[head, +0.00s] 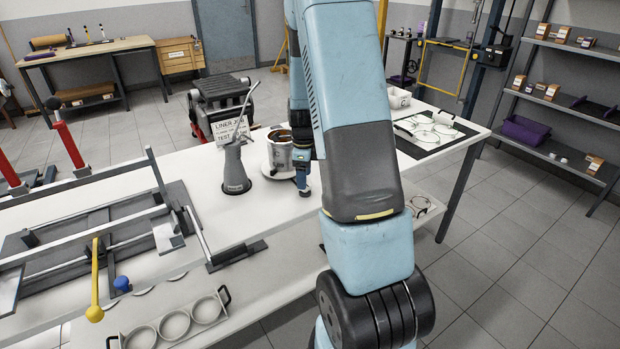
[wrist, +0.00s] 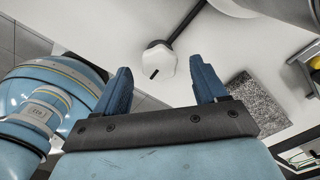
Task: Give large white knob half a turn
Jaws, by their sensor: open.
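The large white knob (wrist: 160,62) shows in the wrist view, faceted, with a short dark slot mark on its face. It sits at the end of a dark rod (wrist: 187,22) over a white surface. My gripper (wrist: 160,72) is open, one blue finger on each side of the knob in the picture. I see no finger touching it, and the depth between them is hard to judge. In the head view, my gripper (head: 302,183) is low beside a metal cylinder (head: 281,158) on the white bench. I cannot make out the knob there.
A grey rough block (wrist: 257,103) lies right of my fingers in the wrist view. A dark mat (head: 432,135) with rings lies at the right. Metal fixtures fill the bench's left.

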